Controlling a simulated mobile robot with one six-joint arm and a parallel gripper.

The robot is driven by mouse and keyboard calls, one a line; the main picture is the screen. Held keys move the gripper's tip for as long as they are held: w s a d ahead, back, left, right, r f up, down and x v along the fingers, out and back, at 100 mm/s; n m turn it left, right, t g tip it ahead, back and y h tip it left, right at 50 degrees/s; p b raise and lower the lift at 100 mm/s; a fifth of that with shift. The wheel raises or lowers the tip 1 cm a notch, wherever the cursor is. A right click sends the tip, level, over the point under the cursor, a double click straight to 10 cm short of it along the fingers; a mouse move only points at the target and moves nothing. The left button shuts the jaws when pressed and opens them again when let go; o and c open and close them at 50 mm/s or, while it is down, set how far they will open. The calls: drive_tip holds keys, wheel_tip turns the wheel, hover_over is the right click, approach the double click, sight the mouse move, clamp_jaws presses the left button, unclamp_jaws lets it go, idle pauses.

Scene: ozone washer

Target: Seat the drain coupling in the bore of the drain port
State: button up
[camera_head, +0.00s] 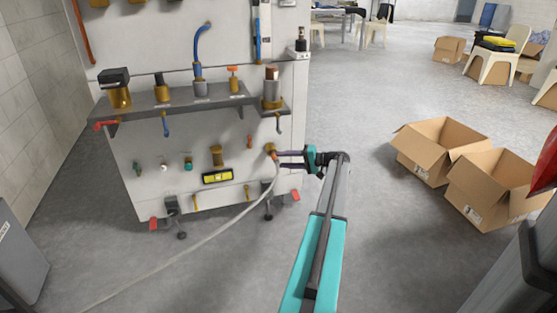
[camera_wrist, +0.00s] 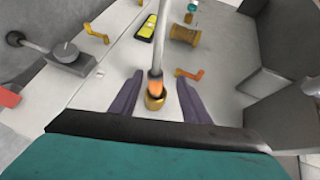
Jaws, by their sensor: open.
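The drain coupling is the orange-tipped end (camera_wrist: 155,84) of a grey hose. It meets the brass drain port (camera_wrist: 154,103) in the wrist view, its tip at the port's mouth. I cannot tell how deep it sits. In the head view the brass port (camera_head: 270,148) is low on the right of the white washer panel, with the hose hanging from it. My gripper (camera_head: 281,159) reaches the port from the right. Its dark purple fingers also show in the wrist view (camera_wrist: 159,84), spread on either side of the coupling with gaps to it.
The grey hose (camera_head: 215,235) runs down across the floor to the lower left. A shelf (camera_head: 180,100) with several fittings juts out above. A yellow level (camera_head: 217,176) and small valves are left of the port. Open cardboard boxes (camera_head: 428,150) stand on the floor at right.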

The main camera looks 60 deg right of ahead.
drive_tip(key=p+v, duration=0.2)
drive_tip(key=v, duration=0.8)
idle(0.7)
